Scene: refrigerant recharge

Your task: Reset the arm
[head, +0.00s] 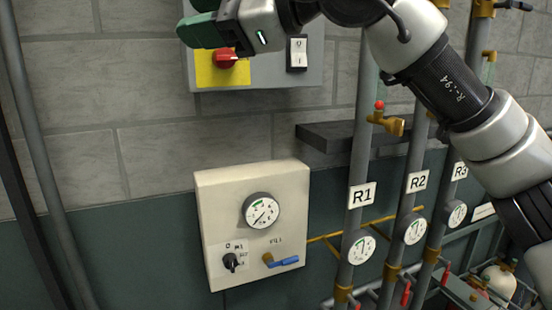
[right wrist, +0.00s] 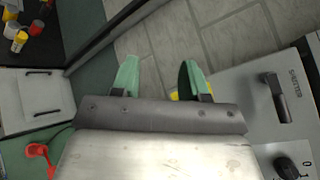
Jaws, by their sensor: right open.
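My right arm comes in from the right across the top of the head view. Its gripper (head: 201,18) is at the upper edge, with green fingertips in front of a grey switch box. The lower fingertip is just left of a red knob (head: 226,58) on a yellow plate (head: 208,74); I cannot tell if it touches. In the right wrist view the two green fingers (right wrist: 158,80) stand apart with nothing between them. A bit of yellow shows behind the right finger. My left gripper is in neither view.
A beige panel (head: 210,200) carries a gauge (head: 262,211), a black knob (head: 231,262) and a blue-handled valve (head: 284,262). Pipes R1 (head: 356,225), R2 and R3 with gauges stand to the right. A dark shelf (head: 318,134) juts from the wall.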

